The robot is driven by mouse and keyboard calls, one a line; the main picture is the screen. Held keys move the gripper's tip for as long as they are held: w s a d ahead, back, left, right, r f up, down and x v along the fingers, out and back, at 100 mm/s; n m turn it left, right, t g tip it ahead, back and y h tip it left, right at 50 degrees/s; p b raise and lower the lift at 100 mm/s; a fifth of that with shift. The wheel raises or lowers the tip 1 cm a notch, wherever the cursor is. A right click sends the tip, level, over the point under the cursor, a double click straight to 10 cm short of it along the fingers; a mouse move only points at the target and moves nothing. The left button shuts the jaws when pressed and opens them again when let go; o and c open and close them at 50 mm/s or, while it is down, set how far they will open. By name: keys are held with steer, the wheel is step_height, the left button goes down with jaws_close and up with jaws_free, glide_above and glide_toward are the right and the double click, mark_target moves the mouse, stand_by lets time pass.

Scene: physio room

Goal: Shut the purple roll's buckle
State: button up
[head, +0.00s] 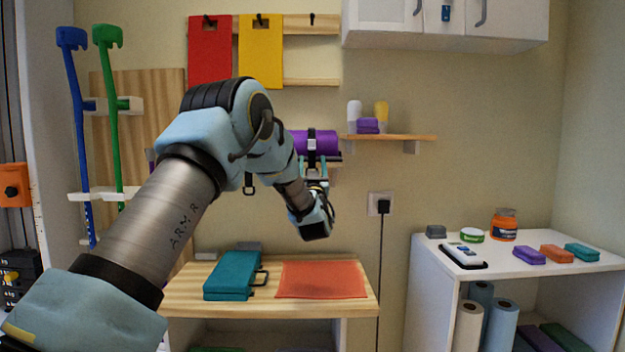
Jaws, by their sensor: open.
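The purple roll (328,140) lies level on a small wooden wall shelf behind my arm. A dark strap (311,140) runs around it, with a small light part low on its front. My gripper (314,164) is open, its two fingers pointing at the roll, just below and in front of the strap. I cannot tell whether the fingers touch the strap or whether the buckle's halves are joined. My arm hides the left part of the roll.
Below is a wooden bench top (190,300) with a teal case (232,276) and an orange mat (320,280). A small shelf (400,137) with bottles is close right of the roll. A black cable (380,260) hangs from a wall socket.

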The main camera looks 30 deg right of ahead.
steer(key=b+v, duration=0.1)
steer(key=v, duration=0.4)
steer(key=shift+s+a+f, duration=0.15)
steer(key=shift+s+f, duration=0.1)
steer(key=shift+s, duration=0.05)
steer(key=w+a+f+g+y+p, duration=0.1)
steer(key=a+f+g+y, duration=0.35)
steer(key=a, duration=0.65)
steer(key=w+a+f+g+y+p, duration=0.1)
steer(key=a+f+g+p, duration=0.1)
steer(key=a+f+g, duration=0.65)
steer(key=s+a+f+n+g+y+p, duration=0.1)
steer(key=s+a+f+n+g+y, duration=0.1)
steer(key=s+a, duration=1)
steer(key=s+a+f+n+g+y+p, duration=0.1)
steer(key=s+a+f+g, duration=0.3)
steer(key=s+a, duration=0.9)
steer(key=shift+s+a+f+n+g+y, duration=0.25)
steer(key=shift+s+f+n+g+y, duration=0.15)
steer(key=shift+g+y, duration=0.45)
